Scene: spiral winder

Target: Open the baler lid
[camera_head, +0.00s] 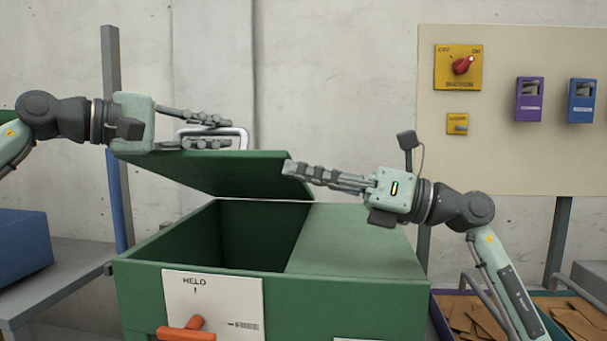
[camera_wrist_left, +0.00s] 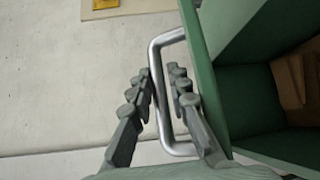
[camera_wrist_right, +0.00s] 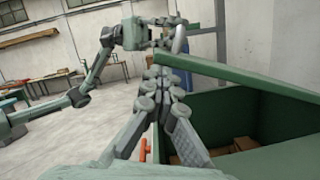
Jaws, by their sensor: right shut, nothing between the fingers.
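The green baler lid (camera_head: 221,173) is partly raised and tilted above the green baler box (camera_head: 345,296), whose left opening shows. The lid's metal handle (camera_head: 243,133) sticks up from its far side; the handle (camera_wrist_left: 159,92) also shows in the left wrist view. My left gripper (camera_head: 230,132) has its fingers on either side of the handle bar, with a gap between them. My right gripper (camera_head: 287,168) is shut and empty, its fingertips at the lid's right end; whether they touch it is unclear. It also shows in the right wrist view (camera_wrist_right: 158,77).
A white label plate (camera_head: 240,291) and orange lever (camera_head: 187,331) are on the baler's front. A panel with a red knob (camera_head: 462,65) stands back right. Cardboard-filled bins (camera_head: 533,294) sit at the right. A blue box (camera_head: 22,242) stands on a left table.

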